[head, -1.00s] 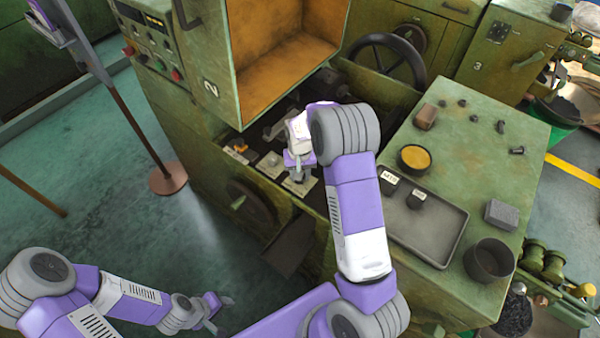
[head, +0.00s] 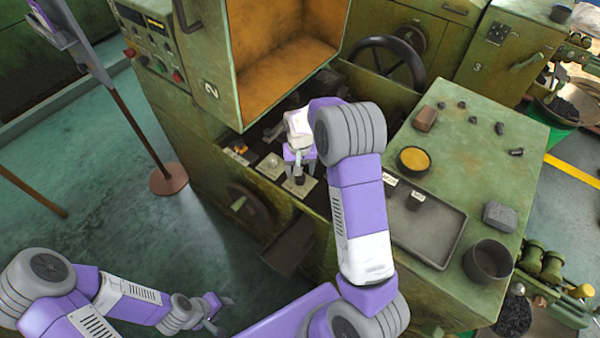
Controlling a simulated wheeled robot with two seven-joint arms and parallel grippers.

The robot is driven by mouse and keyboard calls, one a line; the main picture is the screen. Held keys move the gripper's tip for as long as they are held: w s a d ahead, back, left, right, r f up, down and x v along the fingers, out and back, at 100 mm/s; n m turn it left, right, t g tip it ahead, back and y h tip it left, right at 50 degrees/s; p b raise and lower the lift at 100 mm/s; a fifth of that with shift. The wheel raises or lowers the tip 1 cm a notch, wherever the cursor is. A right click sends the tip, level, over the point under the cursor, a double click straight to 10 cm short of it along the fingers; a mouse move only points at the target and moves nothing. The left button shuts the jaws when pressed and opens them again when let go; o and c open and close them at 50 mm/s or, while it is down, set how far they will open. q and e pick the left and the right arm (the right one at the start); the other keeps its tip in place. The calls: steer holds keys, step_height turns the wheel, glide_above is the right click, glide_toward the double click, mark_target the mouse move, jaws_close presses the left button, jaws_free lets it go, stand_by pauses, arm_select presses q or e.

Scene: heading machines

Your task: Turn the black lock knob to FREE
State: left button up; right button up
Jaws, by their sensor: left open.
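The open machine bed holds pale square plates with small fittings. A small dark knob (head: 299,180), which looks like the black lock knob, stands on the nearest plate (head: 301,190). My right gripper (head: 299,173) points down right over this knob, its fingers at or around it. Whether they touch it is too small to tell. The knob's pointer and any FREE marking cannot be read. My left gripper (head: 219,314) is open and empty at the lower left, over the floor and away from the machine.
The raised green guard (head: 212,75) with an orange inside stands behind the bed. A handwheel (head: 387,62) is behind my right arm. On the right, a green bench top (head: 465,150) carries a grey tray (head: 440,235), a yellow-filled bowl (head: 414,160) and a dark cup (head: 489,260).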

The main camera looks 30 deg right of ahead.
steer(key=shift+r+p, duration=0.3)
steer(key=shift+r, duration=1.8)
